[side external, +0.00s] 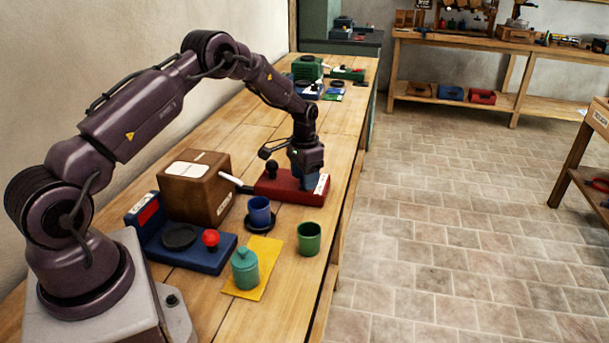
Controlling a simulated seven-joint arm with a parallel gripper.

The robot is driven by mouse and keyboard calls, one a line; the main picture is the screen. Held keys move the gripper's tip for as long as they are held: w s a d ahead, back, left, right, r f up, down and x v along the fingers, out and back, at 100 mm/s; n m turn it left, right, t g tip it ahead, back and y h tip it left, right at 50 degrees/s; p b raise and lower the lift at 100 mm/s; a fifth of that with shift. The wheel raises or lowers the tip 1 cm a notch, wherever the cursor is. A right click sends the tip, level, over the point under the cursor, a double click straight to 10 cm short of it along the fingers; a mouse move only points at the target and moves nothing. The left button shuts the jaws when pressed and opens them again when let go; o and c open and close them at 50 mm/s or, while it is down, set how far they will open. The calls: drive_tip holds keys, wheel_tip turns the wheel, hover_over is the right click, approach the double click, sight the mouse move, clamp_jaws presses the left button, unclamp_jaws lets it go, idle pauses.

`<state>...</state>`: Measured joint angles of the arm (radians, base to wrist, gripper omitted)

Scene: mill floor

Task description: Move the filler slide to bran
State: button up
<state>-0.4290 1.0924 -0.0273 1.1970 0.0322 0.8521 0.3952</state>
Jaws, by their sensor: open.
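A low red unit (272,187) lies on the wooden bench, with a black round knob (271,168) standing on its left part and a white label (322,184) at its right end. I take this to be the filler; the label is too small to read, so I cannot tell which position is bran. My gripper (307,181) points down over the right part of the red unit, right of the knob. It is open. A dark blue part shows right under it, and its fingertips are hard to make out. Whether they touch anything is unclear.
A brown wooden box (188,191) with a white lever stands left of the red unit. In front are a blue scale-like unit (208,257) with a red knob, a blue cup (259,212), a green cup (309,239) and a teal jar (244,271) on a yellow mat (268,253).

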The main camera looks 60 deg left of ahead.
drive_tip(key=shift+c, duration=0.3)
clamp_jaws()
drive_tip(key=shift+w+a, duration=2.3)
drive_tip(key=shift+o, duration=0.3)
unclamp_jaws()
wheel_tip(320, 180, up, 13)
